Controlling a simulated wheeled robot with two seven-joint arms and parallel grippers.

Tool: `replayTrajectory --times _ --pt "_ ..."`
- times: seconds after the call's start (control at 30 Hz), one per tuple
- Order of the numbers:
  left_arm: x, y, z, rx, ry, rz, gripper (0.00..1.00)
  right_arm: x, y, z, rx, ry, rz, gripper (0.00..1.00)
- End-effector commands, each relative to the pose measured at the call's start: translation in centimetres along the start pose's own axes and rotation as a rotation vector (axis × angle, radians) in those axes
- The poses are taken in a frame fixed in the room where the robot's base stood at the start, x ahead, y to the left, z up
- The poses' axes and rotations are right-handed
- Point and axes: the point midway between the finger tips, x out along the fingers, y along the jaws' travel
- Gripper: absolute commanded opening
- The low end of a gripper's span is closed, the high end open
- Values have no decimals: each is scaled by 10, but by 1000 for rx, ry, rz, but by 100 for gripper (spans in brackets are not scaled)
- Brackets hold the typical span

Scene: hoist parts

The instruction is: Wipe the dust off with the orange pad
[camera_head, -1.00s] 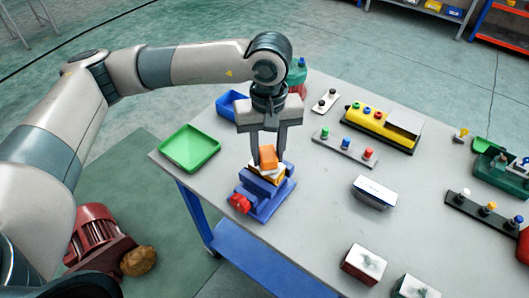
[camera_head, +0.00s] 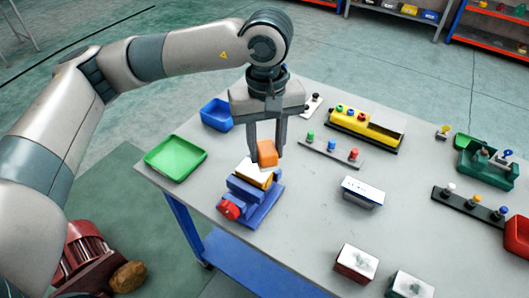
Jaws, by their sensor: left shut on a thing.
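My left gripper (camera_head: 267,160) points down and is shut on the orange pad (camera_head: 266,153). The pad is just above the far side of a block with a white top and yellow-orange side (camera_head: 255,172). Whether they touch is hard to tell. The block sits on a blue vise-like fixture (camera_head: 252,200) with a red knob (camera_head: 229,209). Grey smudges like dust show on the white tops of a dark red box (camera_head: 356,263) and another box (camera_head: 409,286) at the table's front. My right gripper is not in view.
A green tray (camera_head: 175,158) and a blue bin (camera_head: 217,114) stand left on the grey table (camera_head: 310,220). A white-topped box (camera_head: 362,192), a button strip (camera_head: 330,153) and a yellow unit (camera_head: 365,128) stand to the right. Bare table lies between the fixture and the front boxes.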

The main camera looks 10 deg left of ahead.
Motion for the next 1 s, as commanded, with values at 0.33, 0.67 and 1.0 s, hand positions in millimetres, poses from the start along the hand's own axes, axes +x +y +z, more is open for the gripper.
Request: replayTrajectory --times 0.33,0.67,1.0 --pt "-28 3 4 -4 1 1 9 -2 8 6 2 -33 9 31" --pt "-30 3 5 -4 1 0 9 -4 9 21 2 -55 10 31" --pt "-29 3 5 -4 0 0 9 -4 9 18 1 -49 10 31"
